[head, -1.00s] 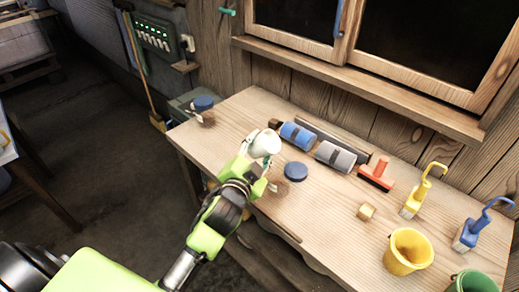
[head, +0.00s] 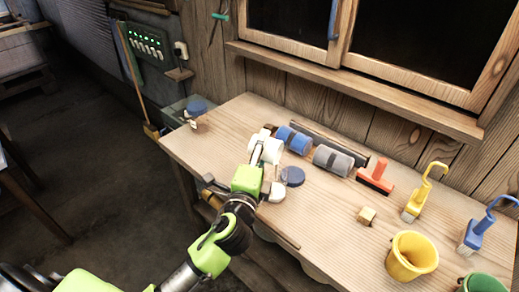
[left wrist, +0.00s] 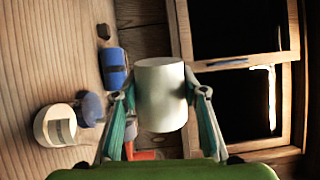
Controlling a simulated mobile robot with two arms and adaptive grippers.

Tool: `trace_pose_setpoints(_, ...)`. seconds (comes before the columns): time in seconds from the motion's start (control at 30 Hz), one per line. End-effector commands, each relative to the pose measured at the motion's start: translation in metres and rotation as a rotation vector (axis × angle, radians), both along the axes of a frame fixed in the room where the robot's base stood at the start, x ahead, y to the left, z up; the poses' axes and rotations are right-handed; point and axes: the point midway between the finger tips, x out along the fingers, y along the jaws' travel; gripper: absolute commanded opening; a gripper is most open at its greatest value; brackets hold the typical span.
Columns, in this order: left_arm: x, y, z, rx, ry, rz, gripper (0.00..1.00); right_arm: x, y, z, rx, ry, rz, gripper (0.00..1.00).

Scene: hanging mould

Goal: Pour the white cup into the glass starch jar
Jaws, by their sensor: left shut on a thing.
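My left gripper (head: 263,166) is shut on the white cup (head: 268,146), above the table. In the left wrist view the cup (left wrist: 160,95) sits between both fingertips and looks tipped on its side against the table and window. Its opening and contents cannot be made out. An open, pale-filled jar with a label (left wrist: 55,125) stands on the table, apart from the cup; it looks like the starch jar. In the head view my gripper partly hides this jar (head: 278,192). A blue lid (head: 292,176) lies beside it. My right gripper is out of view.
A blue roll (head: 294,139), a grey roll (head: 333,159) and a red brush (head: 376,177) lie along the back. A second, blue-lidded jar (head: 197,112) stands at the far left corner. A yellow bucket (head: 411,256) is front right.

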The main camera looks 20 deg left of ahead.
Motion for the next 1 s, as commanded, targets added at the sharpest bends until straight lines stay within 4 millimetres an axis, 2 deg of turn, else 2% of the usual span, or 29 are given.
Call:
trace_pose_setpoints(0.3, 0.000, -0.012, 0.012, 0.312, -0.021, -0.002, 0.17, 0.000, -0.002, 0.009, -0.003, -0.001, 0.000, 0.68)
trace_pose_setpoints(0.4, 0.000, -0.014, 0.015, 0.357, -0.024, -0.001, 0.17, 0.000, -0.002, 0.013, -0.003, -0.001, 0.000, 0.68)
trace_pose_setpoints(0.63, -0.001, -0.018, 0.018, 0.423, -0.028, 0.000, 0.17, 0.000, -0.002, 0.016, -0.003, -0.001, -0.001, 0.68)
trace_pose_setpoints(1.0, -0.001, -0.018, 0.018, 0.431, -0.028, -0.001, 0.17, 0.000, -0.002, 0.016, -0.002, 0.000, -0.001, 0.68)
